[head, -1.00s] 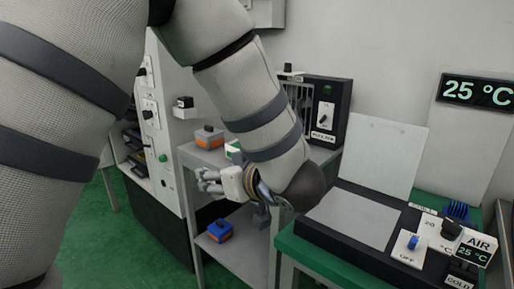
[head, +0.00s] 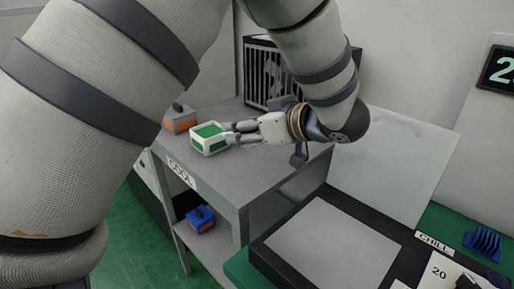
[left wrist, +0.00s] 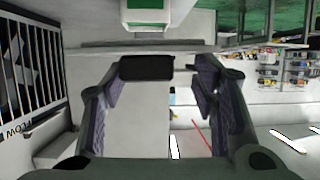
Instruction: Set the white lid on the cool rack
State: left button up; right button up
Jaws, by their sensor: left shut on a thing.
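The white and green block also shows in the left wrist view (left wrist: 150,28), at the top edge. A dark block (left wrist: 147,68) shows between the fingers there. I cannot tell whether the lid touches the rack top. My right gripper is not in view.
An orange block with a dark knob (head: 180,122) stands behind the lid on the rack. A blue and orange block (head: 200,219) is on the lower shelf. A barred fan box (head: 265,75) stands at the back. The CHILL plate (head: 330,250) is at right.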

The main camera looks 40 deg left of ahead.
pick_arm(q)
jog(key=b, duration=0.2)
send_over(260, 162)
jog(key=f, duration=0.6)
jog(key=shift+s+d+f, duration=0.2)
jog(key=shift+s+f, duration=0.15)
jog(key=f, duration=0.2)
jog(key=w+f, duration=0.1)
jog(key=f, duration=0.1)
jog(key=shift+a, duration=0.15)
jog(key=shift+s+r, duration=0.1)
jog(key=shift+r, duration=0.05)
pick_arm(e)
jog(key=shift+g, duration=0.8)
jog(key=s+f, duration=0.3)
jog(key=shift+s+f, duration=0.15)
pick_arm(q)
jog(key=o, duration=1.1)
jog(key=shift+o, duration=0.2)
jog(key=p+v, duration=0.1)
jog(key=v, duration=1.1)
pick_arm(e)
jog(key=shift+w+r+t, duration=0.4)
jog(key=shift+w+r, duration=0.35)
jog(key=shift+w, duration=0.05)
